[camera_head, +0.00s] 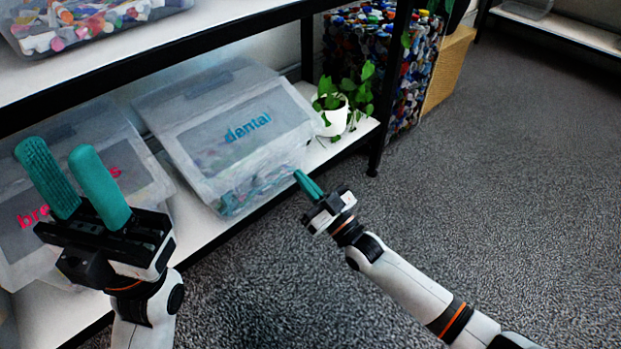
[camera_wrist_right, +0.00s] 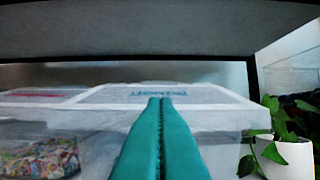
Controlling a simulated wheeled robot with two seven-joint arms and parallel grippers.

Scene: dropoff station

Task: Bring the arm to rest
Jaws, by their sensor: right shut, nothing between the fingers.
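My right gripper (camera_head: 308,185) has teal fingers pressed together with nothing between them. In the head view it is at the front right corner of the box marked "dental" (camera_head: 205,125), over the edge of the lower shelf; whether it touches the box I cannot tell. In the right wrist view the closed fingers (camera_wrist_right: 160,140) point at a clear box with a grey lid panel (camera_wrist_right: 150,95). My left gripper (camera_head: 72,185) is upright at the left, in front of another labelled box. Its two teal fingers stand apart with an empty gap.
The left clear box (camera_head: 95,190) has a partly hidden red label. A potted plant (camera_head: 338,115) stands right of the dental box on the lower shelf. The upper shelf (camera_head: 150,40) and a black post (camera_head: 390,90) are close by. Grey carpet (camera_head: 520,170) is free at the right.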

